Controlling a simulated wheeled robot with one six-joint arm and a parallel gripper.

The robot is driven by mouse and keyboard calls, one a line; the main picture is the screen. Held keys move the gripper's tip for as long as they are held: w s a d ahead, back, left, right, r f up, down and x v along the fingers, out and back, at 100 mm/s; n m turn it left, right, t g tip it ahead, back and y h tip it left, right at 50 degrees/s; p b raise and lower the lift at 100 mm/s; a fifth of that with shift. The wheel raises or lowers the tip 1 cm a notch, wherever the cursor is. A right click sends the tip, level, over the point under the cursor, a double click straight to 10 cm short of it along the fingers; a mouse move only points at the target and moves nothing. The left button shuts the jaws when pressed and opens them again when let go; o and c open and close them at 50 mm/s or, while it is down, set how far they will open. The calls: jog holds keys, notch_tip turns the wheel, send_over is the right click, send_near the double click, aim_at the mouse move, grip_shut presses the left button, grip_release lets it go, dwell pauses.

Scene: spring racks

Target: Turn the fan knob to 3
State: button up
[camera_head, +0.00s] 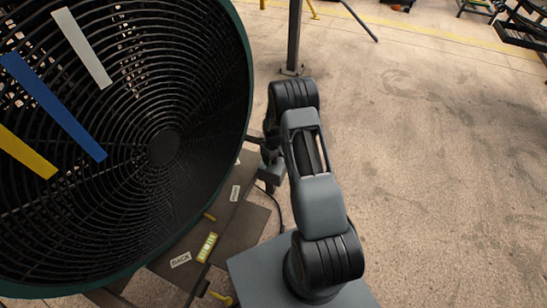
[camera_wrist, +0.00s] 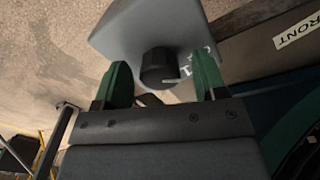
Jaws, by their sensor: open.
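The black fan knob (camera_wrist: 158,66) sticks out of a light grey control box (camera_wrist: 140,25) in the wrist view. My gripper (camera_wrist: 160,72) is open, with one green finger on each side of the knob and visible gaps between. White marks on the box beside the knob are partly hidden by the right finger, so I cannot read the setting. The big round fan (camera_head: 163,148) fills the left of the head view. There my arm bends down beside the fan, and the knob cannot be made out.
Blue (camera_head: 55,108), yellow (camera_head: 27,153) and white (camera_head: 83,48) strips lie across the fan's grille. A dark post (camera_head: 294,40) stands behind my arm.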

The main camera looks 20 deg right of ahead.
jog(key=shift+f, duration=0.15)
jog(key=c, duration=0.9)
